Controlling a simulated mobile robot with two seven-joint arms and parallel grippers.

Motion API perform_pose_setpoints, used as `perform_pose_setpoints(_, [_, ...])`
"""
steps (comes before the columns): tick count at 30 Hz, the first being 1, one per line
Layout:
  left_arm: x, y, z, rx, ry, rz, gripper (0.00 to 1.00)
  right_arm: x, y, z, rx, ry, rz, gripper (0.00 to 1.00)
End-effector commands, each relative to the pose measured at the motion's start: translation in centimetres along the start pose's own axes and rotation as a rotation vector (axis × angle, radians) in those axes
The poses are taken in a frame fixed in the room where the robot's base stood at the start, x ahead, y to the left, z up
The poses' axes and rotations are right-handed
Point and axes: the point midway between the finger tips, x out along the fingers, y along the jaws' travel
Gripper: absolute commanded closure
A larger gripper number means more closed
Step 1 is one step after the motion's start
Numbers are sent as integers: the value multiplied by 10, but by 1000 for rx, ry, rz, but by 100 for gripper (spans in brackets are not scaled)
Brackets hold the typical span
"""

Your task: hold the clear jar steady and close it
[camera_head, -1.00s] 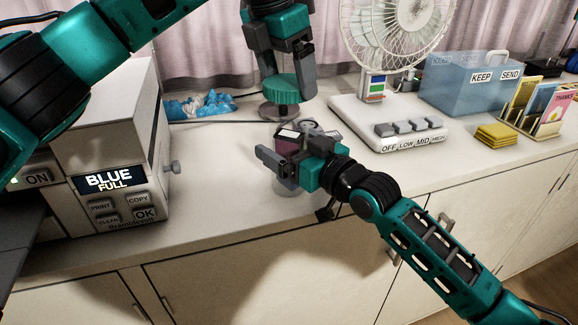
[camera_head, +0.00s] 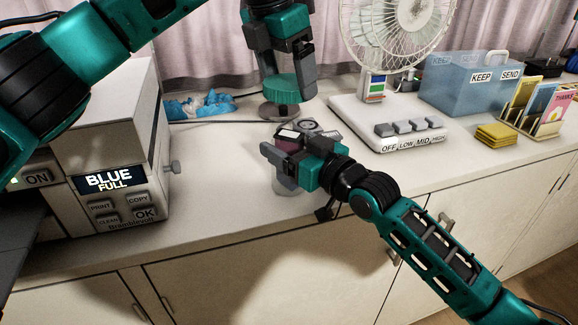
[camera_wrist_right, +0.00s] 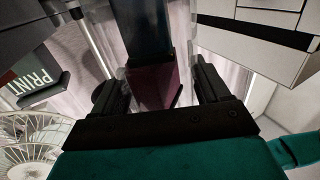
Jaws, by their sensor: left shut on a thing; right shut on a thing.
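The clear jar (camera_head: 284,188) stands near the counter's front edge, with something dark purple inside. It also shows in the right wrist view (camera_wrist_right: 184,60), between the fingers. My right gripper (camera_head: 284,165) is shut on the jar's side and hides much of it in the head view. My left gripper (camera_head: 282,92) is shut on a dark, brownish round lid (camera_head: 280,112). The lid is above and behind the jar, apart from it. Small pale and dark things (camera_head: 308,126) show at the jar's top; I cannot tell whether they are inside.
A printer-like machine (camera_head: 110,120) stands at the left. A white fan (camera_head: 390,110) with a row of buttons stands right of the lid. A blue see-through box (camera_head: 455,95), yellow pads (camera_head: 496,134) and a card rack (camera_head: 535,120) are farther right.

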Motion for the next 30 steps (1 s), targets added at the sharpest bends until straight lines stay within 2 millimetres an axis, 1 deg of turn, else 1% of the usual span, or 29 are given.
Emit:
perform_pose_setpoints(1, [0, 0, 0, 0, 0, 0, 40, 0, 0, 0, 0, -1, 0, 72])
perform_pose_setpoints(3, [0, 0, 0, 0, 0, 0, 40, 0, 0, 0, 0, -1, 0, 78])
perform_pose_setpoints(4, [0, 0, 0, 0, 0, 0, 40, 0, 0, 0, 0, -1, 0, 80])
perform_pose_setpoints(8, [5, 0, -2, 0, 1, 0, 40, 0, 0, 0, 0, -1, 0, 80])
perform_pose_setpoints(11, [16, 0, -5, 0, 1, 0, 40, 0, 0, 0, 0, -1, 0, 80])
perform_pose_setpoints(15, [37, 0, -11, 0, 0, 2, 40, 0, 0, 0, 0, -1, 0, 80])
perform_pose_setpoints(18, [47, 0, -14, 1, -1, 2, 40, 0, 0, 0, 0, -1, 0, 80])
perform_pose_setpoints(30, [48, 0, -13, 1, -2, 3, 40, 0, 0, 0, 0, -1, 0, 80])
